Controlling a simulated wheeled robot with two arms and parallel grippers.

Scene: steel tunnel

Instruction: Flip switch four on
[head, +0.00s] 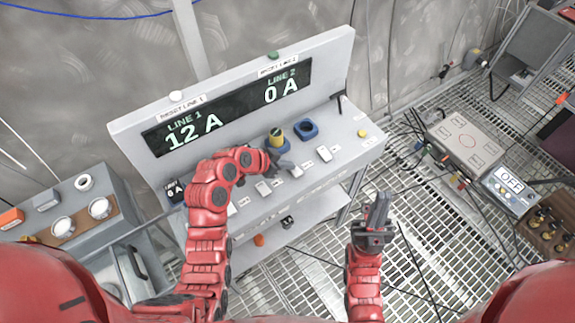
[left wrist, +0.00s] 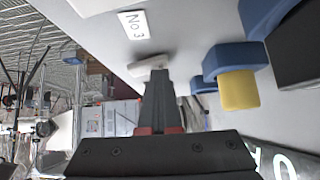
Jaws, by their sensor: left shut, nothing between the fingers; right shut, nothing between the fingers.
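A grey console (head: 341,172) carries a row of white switches. The rightmost is switch four (head: 324,153); its label is too small to read. My left gripper (head: 287,164) is shut and empty, low over the console beside the third switch (head: 296,171). In the left wrist view its fingertips (left wrist: 157,76) are close against a white switch (left wrist: 148,65) beside a "No 3" label (left wrist: 134,24); I cannot tell if they touch. My right gripper (head: 379,198) is shut and empty, in the air right of the console.
A yellow-topped knob (head: 277,137) and an empty blue ring (head: 306,129) stand behind the switches. The display (head: 238,104) reads LINE 1 12 A, LINE 2 0 A. A yellow button (head: 362,133) is at the console's right end. Cables cross the grating floor.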

